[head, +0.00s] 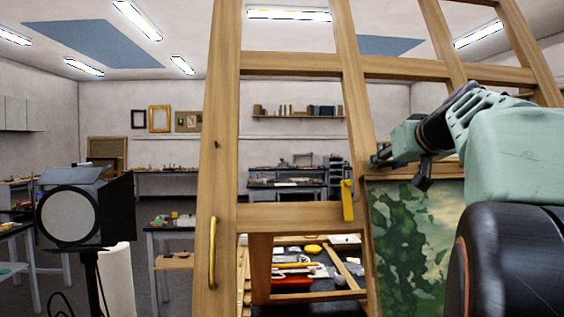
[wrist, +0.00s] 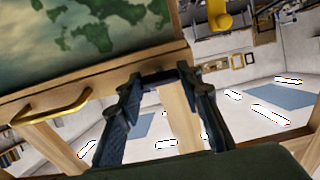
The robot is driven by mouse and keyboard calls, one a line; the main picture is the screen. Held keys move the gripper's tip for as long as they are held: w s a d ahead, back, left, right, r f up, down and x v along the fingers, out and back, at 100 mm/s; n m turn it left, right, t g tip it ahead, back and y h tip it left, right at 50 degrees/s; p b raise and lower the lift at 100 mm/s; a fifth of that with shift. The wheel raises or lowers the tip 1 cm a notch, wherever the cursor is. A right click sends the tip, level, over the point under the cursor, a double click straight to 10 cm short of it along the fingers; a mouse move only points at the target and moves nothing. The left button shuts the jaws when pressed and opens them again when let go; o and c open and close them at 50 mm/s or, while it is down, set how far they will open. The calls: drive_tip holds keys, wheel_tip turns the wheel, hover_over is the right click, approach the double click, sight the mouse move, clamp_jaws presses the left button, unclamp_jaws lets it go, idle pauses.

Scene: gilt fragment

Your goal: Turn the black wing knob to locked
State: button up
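My gripper (head: 383,157) is at the wooden frame (head: 222,150), by the rail just above the green painting (head: 405,240) in the head view. In the wrist view my gripper (wrist: 158,80) has its two dark fingers well apart, with the pale wooden upright (wrist: 178,112) showing between them. A dark shape (wrist: 160,76) spans the space between the fingertips against the rail. It may be the black wing knob, but it blends with the fingers. I cannot tell its turn or whether the fingers touch it. The knob is not distinct in the head view.
A brass handle (head: 212,254) is on the frame's left upright, and a yellow piece (head: 347,200) is on the middle one. A brass handle (wrist: 52,106) shows left of my fingers in the wrist view. A studio lamp (head: 70,215) stands at the left; benches are behind.

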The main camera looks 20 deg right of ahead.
drive_tip(key=o, duration=0.5)
drive_tip(key=shift+c, duration=0.2)
drive_tip(key=shift+r, duration=0.15)
wheel_tip(320, 180, up, 10)
idle(0.4)
drive_tip(key=shift+a, duration=0.1)
idle(0.4)
